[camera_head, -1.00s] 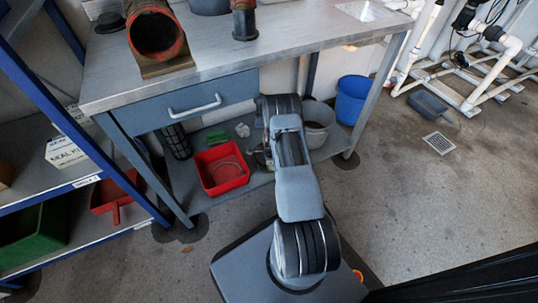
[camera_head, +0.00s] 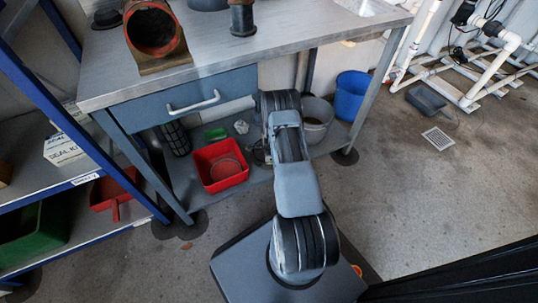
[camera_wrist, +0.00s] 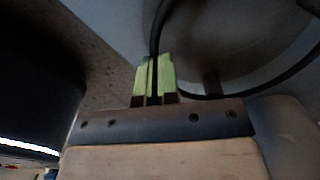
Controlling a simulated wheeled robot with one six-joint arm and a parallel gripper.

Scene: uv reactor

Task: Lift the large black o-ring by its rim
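The large black o-ring (camera_wrist: 275,88) shows in the wrist view as a thin dark loop. One strand runs down from the top edge between the green fingertips, and another curves away to the right. My gripper (camera_wrist: 153,75) has its two green fingertips close together with the o-ring's rim between them. The rest of the loop runs past the picture's edge. In the head view my arm hides most of my gripper, and I cannot make out the o-ring there.
A metal workbench (camera_head: 240,62) with a blue drawer (camera_head: 190,97) stands ahead. On its lower shelf are a red bin (camera_head: 202,166) and a grey bucket (camera_head: 316,119). A blue bucket (camera_head: 353,93) stands at the right. A blue shelf rack (camera_head: 62,105) is close on the left.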

